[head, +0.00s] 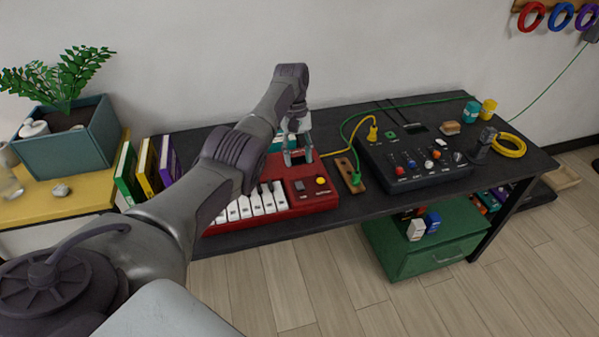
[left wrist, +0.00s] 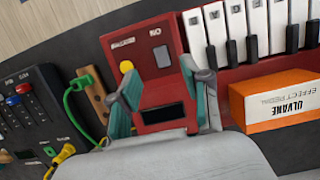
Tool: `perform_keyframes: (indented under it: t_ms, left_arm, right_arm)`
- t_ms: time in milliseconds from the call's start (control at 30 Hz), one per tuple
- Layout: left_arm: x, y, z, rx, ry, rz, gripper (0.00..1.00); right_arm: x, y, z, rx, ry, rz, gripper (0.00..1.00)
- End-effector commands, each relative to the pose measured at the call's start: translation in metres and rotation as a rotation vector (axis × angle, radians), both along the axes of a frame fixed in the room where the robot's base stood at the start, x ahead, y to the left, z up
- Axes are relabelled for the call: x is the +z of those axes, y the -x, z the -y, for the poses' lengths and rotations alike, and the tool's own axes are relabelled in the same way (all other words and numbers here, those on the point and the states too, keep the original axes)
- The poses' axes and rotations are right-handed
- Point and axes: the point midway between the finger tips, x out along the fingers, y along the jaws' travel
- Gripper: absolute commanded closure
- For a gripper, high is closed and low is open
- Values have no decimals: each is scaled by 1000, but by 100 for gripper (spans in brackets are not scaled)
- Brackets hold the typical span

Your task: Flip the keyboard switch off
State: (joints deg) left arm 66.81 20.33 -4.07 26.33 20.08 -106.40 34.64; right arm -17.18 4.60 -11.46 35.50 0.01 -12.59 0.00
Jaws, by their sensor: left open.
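The red keyboard (head: 318,201) lies on the dark table, its white and black keys to the left of a small control panel. On that panel are a small grey switch (head: 299,185) and a round yellow knob (head: 321,181). In the left wrist view the switch (left wrist: 162,56) is a pale rectangle beneath a white label, with the yellow knob (left wrist: 126,66) to its left. I cannot tell which way the switch is set. My left gripper (head: 299,158) is open and empty above the back of the panel. Its fingertips (left wrist: 160,78) appear either side of the switch, apparently not touching it.
An orange box (left wrist: 275,103) lies behind the keys. A wooden strip (head: 344,169) with a green plug (head: 356,178) and a black control box (head: 415,168) stand right of the keyboard. Books (head: 150,170) and a planter (head: 70,148) stand at left.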

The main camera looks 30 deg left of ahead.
Motion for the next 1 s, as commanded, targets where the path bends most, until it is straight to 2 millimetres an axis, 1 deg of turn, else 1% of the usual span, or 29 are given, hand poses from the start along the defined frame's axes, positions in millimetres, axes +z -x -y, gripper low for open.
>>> perform_keyframes:
  t_ms: [33, 100, 200, 300, 867, 1000]
  left_arm:
    - [10, -2, -2, 1, 0, 2, 52]
    - [21, -4, -4, 0, 1, 2, 52]
    - [31, -6, -6, -1, 0, 0, 52]
    - [37, -6, -8, 0, 0, -1, 52]
    - [38, -6, -8, 0, 0, -1, 52]
    - [38, -6, -8, 0, 0, -1, 52]
  right_arm:
    - [0, 0, 0, 0, 0, 0, 60]
    - [0, 0, 0, 0, 0, 0, 60]
    - [0, 0, 0, 0, 0, 0, 60]
    - [0, 0, 0, 0, 0, 0, 60]
    - [0, 0, 0, 0, 0, 0, 60]
    - [0, -3, -1, 0, -1, 5, 60]
